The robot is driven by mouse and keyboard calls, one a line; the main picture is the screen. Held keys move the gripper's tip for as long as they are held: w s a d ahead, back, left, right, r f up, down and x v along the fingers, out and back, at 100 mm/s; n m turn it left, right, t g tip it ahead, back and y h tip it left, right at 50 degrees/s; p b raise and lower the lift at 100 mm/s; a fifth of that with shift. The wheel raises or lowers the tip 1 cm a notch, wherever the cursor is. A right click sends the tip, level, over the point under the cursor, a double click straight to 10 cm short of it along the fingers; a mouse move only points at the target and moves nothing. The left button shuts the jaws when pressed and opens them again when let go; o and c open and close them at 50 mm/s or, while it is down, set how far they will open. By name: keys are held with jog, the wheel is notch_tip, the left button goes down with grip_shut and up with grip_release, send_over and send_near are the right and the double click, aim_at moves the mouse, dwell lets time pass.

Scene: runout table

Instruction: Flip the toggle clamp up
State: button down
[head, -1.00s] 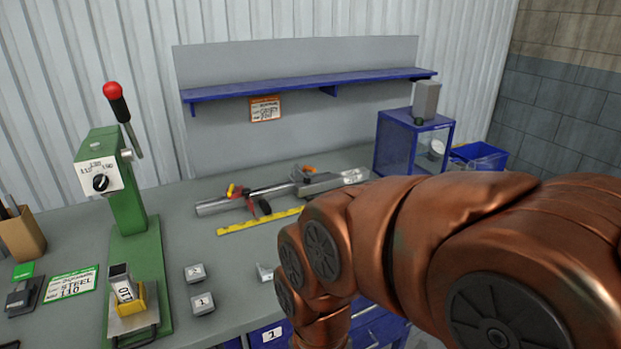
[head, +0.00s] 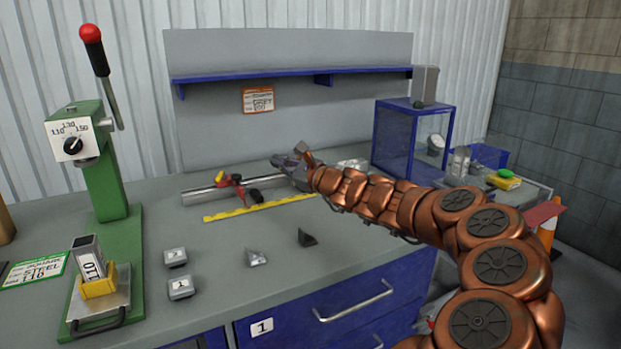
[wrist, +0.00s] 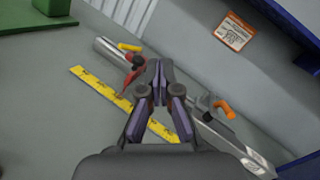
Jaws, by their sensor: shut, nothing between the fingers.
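A silver shaft lies along the back of the bench. A red clamp-like fitting with a yellow end and a dark part (head: 236,186) sits across it; in the wrist view it shows (wrist: 133,66) just left of my fingertips. An orange handle (wrist: 225,109) stands on the grey fixture at the shaft's right end. I cannot tell for certain which of the two is the toggle clamp. My gripper (head: 288,162) is shut and empty above the bench, between the two; it also shows in the wrist view (wrist: 157,82). It hides part of the shaft and fixture.
A yellow ruler strip (head: 255,207) lies in front of the shaft. A green press (head: 106,185) stands left. A blue-framed case (head: 408,145) stands right, and a blue shelf (head: 270,77) hangs behind. Small blocks (head: 181,288) lie in front.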

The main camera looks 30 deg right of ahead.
jog(key=d+f+m+h, duration=0.2)
jog(key=d+f, duration=0.1)
jog(key=d, duration=0.2)
jog(key=d+f+m+h+b, duration=0.1)
jog(key=d+f+m+h, duration=0.1)
jog(key=d+f+m, duration=0.1)
jog(key=d+f+m+h, duration=0.2)
jog(key=d+f+m, duration=0.1)
jog(key=d, duration=0.5)
jog(key=shift+s+d+f+b, duration=0.1)
jog(key=shift+s+f+b, duration=0.15)
jog(key=shift+f, duration=0.6)
jog(key=shift+w, duration=0.2)
jog(key=shift+w, duration=0.55)
jog(key=shift+w+d+f+p, duration=0.1)
jog(key=shift+w+p, duration=0.9)
jog(key=shift+w, duration=3.3)
jog(key=shift+w+a+r+p, duration=0.1)
jog(key=shift+w+r, duration=0.1)
jog(key=shift+r, duration=0.45)
jog(key=shift+w+a+r+p, duration=0.15)
jog(key=shift+r, duration=0.55)
jog(key=shift+w+a+r+p, duration=0.1)
jog(key=shift+w+r, duration=0.1)
jog(key=shift+r, duration=0.45)
jog(key=shift+r+p, duration=0.1)
jog(key=shift+p, duration=0.2)
